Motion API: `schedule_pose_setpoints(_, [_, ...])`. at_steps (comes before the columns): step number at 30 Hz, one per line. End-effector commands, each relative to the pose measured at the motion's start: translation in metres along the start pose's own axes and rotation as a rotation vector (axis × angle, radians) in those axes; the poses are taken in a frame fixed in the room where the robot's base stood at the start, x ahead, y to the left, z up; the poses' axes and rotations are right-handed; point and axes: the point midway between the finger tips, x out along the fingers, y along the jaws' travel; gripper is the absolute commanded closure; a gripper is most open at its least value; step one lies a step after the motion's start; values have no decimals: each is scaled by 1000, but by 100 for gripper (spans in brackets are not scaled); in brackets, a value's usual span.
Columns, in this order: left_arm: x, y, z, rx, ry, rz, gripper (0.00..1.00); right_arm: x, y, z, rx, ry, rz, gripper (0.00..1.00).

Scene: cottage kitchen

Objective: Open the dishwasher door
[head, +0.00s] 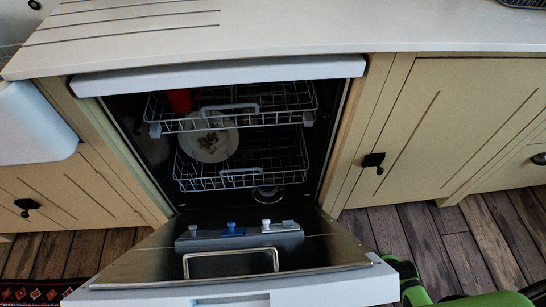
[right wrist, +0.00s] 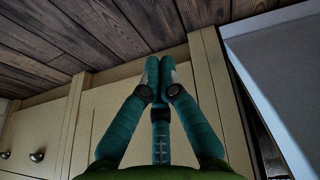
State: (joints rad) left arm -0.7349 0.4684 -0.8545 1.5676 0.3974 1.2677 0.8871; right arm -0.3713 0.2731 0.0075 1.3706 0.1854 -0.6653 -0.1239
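The dishwasher door (head: 330,286) is swung far down in the head view. Its steel inner side faces up and carries a dispenser block and a wire handle. The dishwasher interior (head: 228,137) is exposed, with two wire racks inside. My right gripper (right wrist: 158,64) shows in the right wrist view with its teal fingers together and nothing visible between them. A pale panel, apparently the dishwasher door (right wrist: 280,75), stands to its right. In the head view, green parts of my right arm are beside the door's right corner; the fingertips are hidden there. My left gripper is not in view.
The upper rack (head: 285,112) holds a red cup (head: 179,100); a plate (head: 209,140) stands inside. A pale worktop (head: 300,28) runs above. Cream cabinets (head: 435,125) with dark knobs flank the dishwasher. Wooden floor (head: 455,240) is clear at the right.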

Motion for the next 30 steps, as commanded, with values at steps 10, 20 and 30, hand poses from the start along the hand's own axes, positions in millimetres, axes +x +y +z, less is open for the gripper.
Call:
schedule_pose_setpoints(10, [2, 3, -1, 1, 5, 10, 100, -74, -17, -165, 42, 47, -422, 100])
schedule_pose_setpoints(20, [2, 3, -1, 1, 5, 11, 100, -229, -83, -227, -228, -49, -964, 100])
schedule_pose_setpoints(30, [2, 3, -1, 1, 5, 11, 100, -381, -82, -205, -614, -206, -1371, 100])
